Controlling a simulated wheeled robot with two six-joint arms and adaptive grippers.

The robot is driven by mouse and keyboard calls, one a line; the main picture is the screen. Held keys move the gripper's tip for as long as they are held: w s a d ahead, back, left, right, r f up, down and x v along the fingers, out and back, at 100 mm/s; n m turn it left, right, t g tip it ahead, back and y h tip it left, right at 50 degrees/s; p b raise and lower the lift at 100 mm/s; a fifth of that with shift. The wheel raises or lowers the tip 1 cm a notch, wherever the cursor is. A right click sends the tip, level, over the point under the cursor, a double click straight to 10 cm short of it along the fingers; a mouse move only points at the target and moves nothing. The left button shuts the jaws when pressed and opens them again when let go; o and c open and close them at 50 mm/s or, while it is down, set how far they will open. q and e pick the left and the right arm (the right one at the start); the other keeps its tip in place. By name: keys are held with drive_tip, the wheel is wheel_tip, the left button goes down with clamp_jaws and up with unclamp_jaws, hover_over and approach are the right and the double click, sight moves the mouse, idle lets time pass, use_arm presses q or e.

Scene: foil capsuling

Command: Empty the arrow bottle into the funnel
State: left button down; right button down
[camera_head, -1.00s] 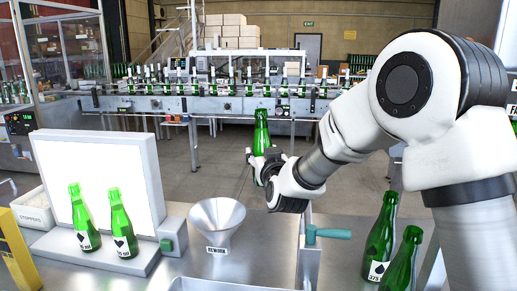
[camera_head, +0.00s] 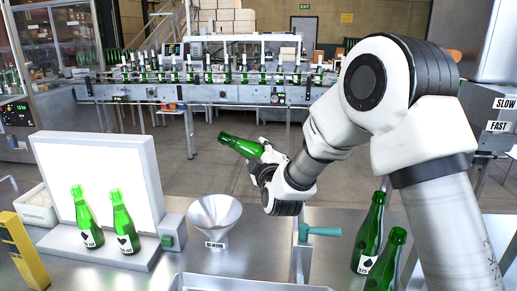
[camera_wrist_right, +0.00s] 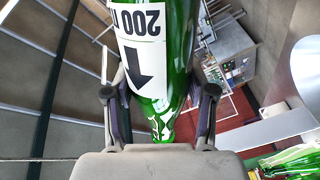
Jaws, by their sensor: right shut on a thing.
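My right gripper (camera_head: 264,160) is shut on a green bottle (camera_head: 240,145) and holds it in the air above and to the right of the funnel. The bottle is strongly tilted, its free end pointing left and a little up. In the right wrist view the bottle (camera_wrist_right: 178,70) sits between both fingers (camera_wrist_right: 160,112), and its white label shows a black arrow and "200". The metal funnel (camera_head: 215,222) stands on the bench with its wide mouth up and a "REWORK" tag on its front. The bottle is apart from the funnel. My left gripper is not in view.
Two green bottles with dark symbols stand before a lit white panel (camera_head: 112,170) at left. Two more green bottles (camera_head: 368,235) stand at right near my arm. A teal-handled clamp (camera_head: 318,231) stands right of the funnel. A bottle conveyor (camera_head: 220,92) runs behind.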

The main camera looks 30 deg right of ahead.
drive_tip(key=n, duration=0.1)
drive_tip(key=n+p, duration=0.1)
drive_tip(key=n, duration=0.1)
drive_tip(key=shift+r+n, duration=0.25)
drive_tip(key=shift+n, duration=0.05)
drive_tip(key=n+p, duration=0.2)
drive_tip(key=n, duration=0.1)
drive_tip(key=shift+n, duration=0.3)
drive_tip(key=n+p, duration=0.2)
drive_tip(key=n, duration=0.2)
drive_tip(key=shift+n, duration=0.3)
drive_tip(key=shift+f+n+p, duration=0.15)
drive_tip(key=shift+n+p, duration=0.4)
drive_tip(key=shift+n, duration=0.65)
drive_tip(key=shift+s+r+p, duration=0.1)
drive_tip(key=shift+r+p, duration=2.95)
drive_tip(key=shift+r, duration=0.95)
